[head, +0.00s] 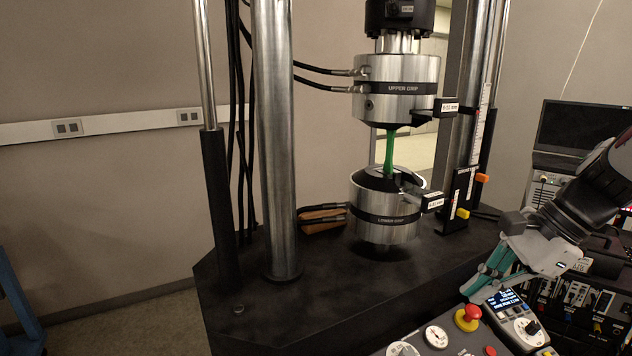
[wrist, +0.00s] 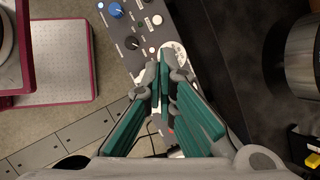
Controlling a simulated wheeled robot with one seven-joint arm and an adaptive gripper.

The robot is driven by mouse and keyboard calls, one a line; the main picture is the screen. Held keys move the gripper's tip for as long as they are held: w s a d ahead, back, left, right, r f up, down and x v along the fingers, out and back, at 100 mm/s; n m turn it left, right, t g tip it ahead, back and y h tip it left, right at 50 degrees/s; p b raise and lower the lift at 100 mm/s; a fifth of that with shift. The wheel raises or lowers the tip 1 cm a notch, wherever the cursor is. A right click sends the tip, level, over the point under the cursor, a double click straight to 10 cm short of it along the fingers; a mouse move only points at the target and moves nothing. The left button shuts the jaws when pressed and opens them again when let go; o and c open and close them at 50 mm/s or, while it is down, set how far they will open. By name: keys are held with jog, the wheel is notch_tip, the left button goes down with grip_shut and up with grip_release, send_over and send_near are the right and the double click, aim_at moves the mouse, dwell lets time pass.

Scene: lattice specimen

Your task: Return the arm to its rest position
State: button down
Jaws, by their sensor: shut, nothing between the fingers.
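My gripper (head: 487,286) is at the lower right of the head view, over the control panel beside the testing machine. Its green-padded fingers are shut with nothing between them. In the wrist view my gripper (wrist: 165,72) points down past the panel (wrist: 157,38). My dark forearm comes in from the right edge of the head view. A green specimen (head: 389,152) stands upright between the upper grip (head: 397,75) and the lower grip (head: 384,232), well left of my gripper.
A red emergency button (head: 468,317) and a handheld display unit (head: 510,306) are close below my gripper. A monitor (head: 580,127) stands behind my arm. The machine's steel column (head: 275,140) rises at left. The black machine base (head: 320,290) is mostly clear in front.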

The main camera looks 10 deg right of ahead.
jog(key=s+a+r+n+h+p, duration=0.1)
jog(key=s+a+r+n+h, duration=0.1)
jog(key=s+a+n, duration=0.3)
jog(key=s+a+r+n+t+h+p, duration=0.1)
jog(key=s+a+r+n+h+p, duration=0.1)
jog(key=s+n, duration=0.9)
jog(key=a+r+n+h, duration=0.1)
jog(key=a+r+n, duration=0.1)
jog(key=a, duration=0.1)
jog(key=shift+a+t, duration=0.3)
jog(key=shift+a, duration=0.05)
dwell(0.4)
